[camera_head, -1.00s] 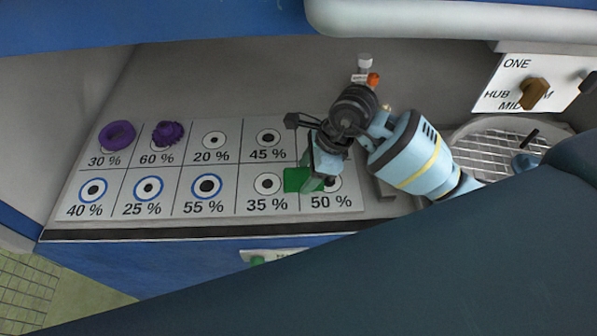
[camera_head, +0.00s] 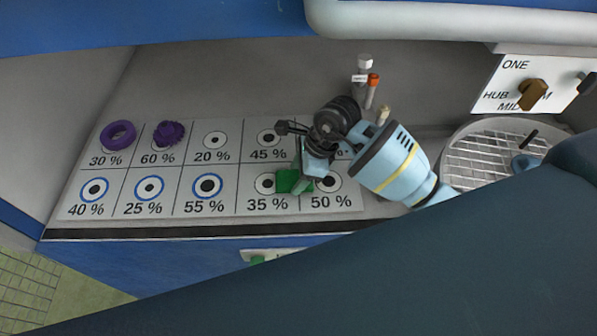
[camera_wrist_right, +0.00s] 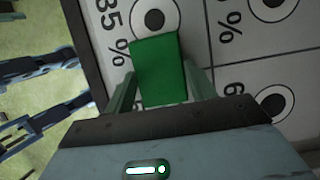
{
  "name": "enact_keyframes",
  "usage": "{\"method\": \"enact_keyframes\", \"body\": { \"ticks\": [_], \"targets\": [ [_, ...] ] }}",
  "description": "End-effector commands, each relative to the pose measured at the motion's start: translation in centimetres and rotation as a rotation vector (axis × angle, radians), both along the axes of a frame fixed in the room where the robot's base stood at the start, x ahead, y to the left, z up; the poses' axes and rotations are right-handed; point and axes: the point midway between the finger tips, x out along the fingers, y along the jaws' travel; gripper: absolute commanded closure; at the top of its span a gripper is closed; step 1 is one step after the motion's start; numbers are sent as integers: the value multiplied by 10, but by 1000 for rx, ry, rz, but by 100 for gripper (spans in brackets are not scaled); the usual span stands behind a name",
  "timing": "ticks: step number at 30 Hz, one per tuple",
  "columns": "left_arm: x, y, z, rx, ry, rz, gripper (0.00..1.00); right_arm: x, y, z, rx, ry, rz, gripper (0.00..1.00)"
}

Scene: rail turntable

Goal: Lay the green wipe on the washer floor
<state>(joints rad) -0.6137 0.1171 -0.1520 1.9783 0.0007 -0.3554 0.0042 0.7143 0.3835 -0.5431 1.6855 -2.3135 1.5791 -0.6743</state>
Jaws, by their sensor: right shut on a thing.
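The green wipe (camera_head: 287,181) is a small flat green piece held by my right gripper (camera_head: 303,184) above the white chart, between the 35 % and 50 % cells. In the right wrist view the wipe (camera_wrist_right: 160,70) sits between the two fingers of my right gripper (camera_wrist_right: 162,92), which are shut on it. It partly covers the edge of a printed ring there. I cannot tell its exact height above the chart. A round basin with a wire grid (camera_head: 480,160) is at the right; whether it is the washer I cannot tell. My left gripper is not in the head view.
The chart (camera_head: 225,203) has ringed cells with percent labels. A purple ring (camera_head: 118,135) lies on 30 % and a purple knobbed piece (camera_head: 168,133) on 60 %. Small capped vials (camera_head: 369,88) stand at the back. A dial panel (camera_head: 525,88) is at the upper right.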

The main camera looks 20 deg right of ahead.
Motion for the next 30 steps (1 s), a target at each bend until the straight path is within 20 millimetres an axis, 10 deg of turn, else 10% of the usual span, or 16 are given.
{"method": "enact_keyframes", "body": {
  "ticks": [13, 14, 18, 30],
  "targets": [
    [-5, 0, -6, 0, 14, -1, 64, 0, 0, -10, -1, 2, -1, 63],
    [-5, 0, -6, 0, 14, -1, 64, 0, 0, -11, -1, 1, -1, 43],
    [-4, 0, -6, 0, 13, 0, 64, 0, 0, -9, 0, 0, 0, 25],
    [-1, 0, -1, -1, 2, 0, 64, 0, 1, -2, 2, -3, 0, 23]
  ]
}}
